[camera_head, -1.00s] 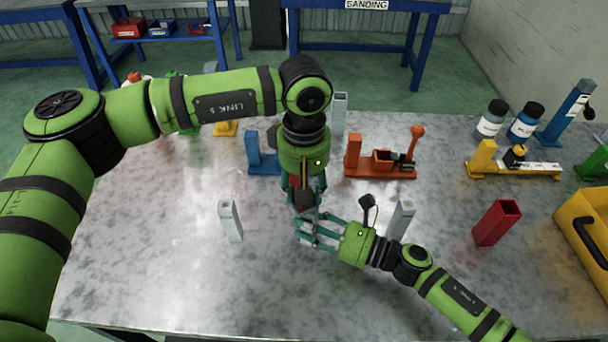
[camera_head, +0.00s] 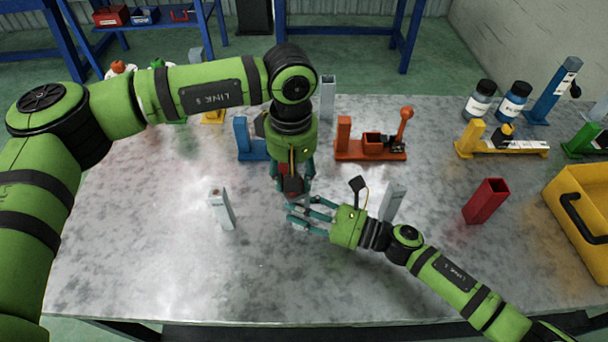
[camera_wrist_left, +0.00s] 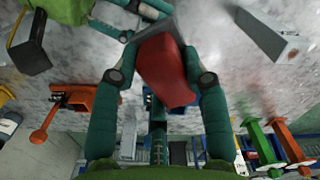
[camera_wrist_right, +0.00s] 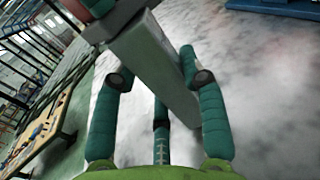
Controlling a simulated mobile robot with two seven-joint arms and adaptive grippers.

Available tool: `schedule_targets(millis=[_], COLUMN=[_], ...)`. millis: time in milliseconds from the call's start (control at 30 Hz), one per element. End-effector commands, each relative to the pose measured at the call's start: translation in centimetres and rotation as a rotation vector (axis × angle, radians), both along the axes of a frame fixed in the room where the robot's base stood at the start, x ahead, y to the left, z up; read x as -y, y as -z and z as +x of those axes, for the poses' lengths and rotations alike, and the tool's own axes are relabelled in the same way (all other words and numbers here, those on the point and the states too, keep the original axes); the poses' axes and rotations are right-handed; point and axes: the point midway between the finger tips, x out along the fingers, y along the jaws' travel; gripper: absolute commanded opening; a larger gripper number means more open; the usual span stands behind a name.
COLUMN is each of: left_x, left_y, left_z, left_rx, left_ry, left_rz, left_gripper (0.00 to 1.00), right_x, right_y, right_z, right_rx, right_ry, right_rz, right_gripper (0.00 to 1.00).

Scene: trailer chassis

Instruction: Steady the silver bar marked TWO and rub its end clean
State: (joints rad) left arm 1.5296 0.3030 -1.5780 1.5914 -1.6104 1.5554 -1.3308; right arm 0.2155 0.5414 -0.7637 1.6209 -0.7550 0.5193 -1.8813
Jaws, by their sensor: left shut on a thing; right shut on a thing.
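My left gripper (camera_head: 292,190) points down over the middle of the table, shut on a red cloth-like piece (camera_wrist_left: 168,72). My right gripper (camera_head: 308,217) reaches in from the right, just below it, shut on a silver bar (camera_wrist_right: 160,75). In the right wrist view the bar runs between the fingers, tilted in the picture. In the left wrist view the red piece overlaps the bar's grey end (camera_wrist_left: 155,27) and appears to touch it. In the head view my grippers hide most of this bar. I cannot read its marking.
Other silver bars stand at left (camera_head: 222,209), behind (camera_head: 327,97) and right (camera_head: 393,203). An orange fixture (camera_head: 372,147), red tube (camera_head: 486,201), yellow fixture (camera_head: 502,148), two bottles (camera_head: 514,102) and yellow bin (camera_head: 588,225) surround my arms. The front left of the table is clear.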

Motion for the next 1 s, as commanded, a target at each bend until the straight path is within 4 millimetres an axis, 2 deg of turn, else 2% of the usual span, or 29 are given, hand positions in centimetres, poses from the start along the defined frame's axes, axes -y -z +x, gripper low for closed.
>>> schedule_targets(millis=[67, 700, 1000], left_x=[0.3, 0.2, 0.2], left_y=[-1.9, -7.5, -8.0], left_z=[0.1, 0.0, -0.1], left_rx=[0.009, 0.004, 0.002], left_ry=[0.003, 0.002, 0.002], left_rz=[-0.005, -0.003, -0.003], left_gripper=[0.07, 0.07, 0.07], right_x=[0.0, 0.0, 0.0], right_y=[-0.1, 0.0, 0.0], right_z=[0.0, 0.0, 0.0], right_rx=[0.0, 0.0, 0.0], right_ry=[0.0, 0.0, 0.0], right_rz=[0.001, 0.001, 0.001], right_gripper=[0.05, 0.05, 0.05])
